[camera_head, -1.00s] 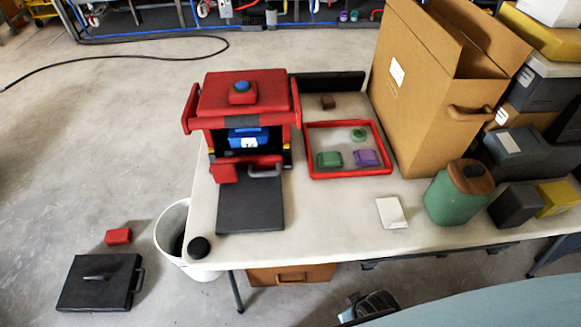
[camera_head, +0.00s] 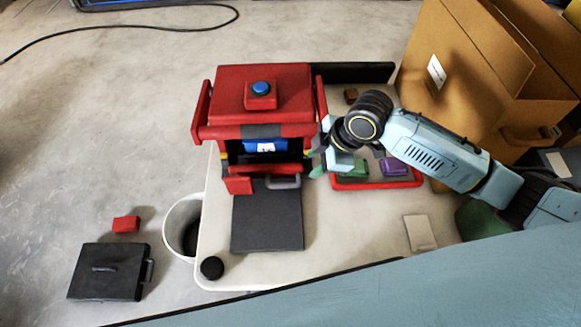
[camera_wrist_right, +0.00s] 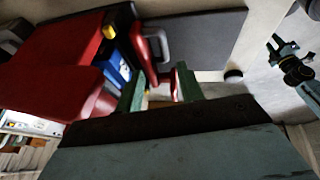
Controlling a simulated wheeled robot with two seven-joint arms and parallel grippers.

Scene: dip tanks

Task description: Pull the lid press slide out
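The lid press (camera_head: 262,95) is a red housing with a blue button on top; a blue box (camera_head: 265,146) shows inside its front opening. A grey bar handle (camera_head: 284,182) sits at the foot of the opening, beside a red block (camera_head: 239,186). In the right wrist view the handle (camera_wrist_right: 158,46) lies beyond the fingers. My right gripper (camera_head: 322,165) is at the press's right front corner, to the right of the handle and apart from it. Its green fingers (camera_wrist_right: 162,92) are spread and look empty. My left gripper (camera_wrist_right: 283,47) appears small in the right wrist view.
A dark plate (camera_head: 267,222) lies before the press. A red-rimmed tray (camera_head: 374,184) with green and purple pieces is partly behind my right arm. A tall cardboard box (camera_head: 466,70) stands right. A white bin (camera_head: 181,228) stands by the table's left edge.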

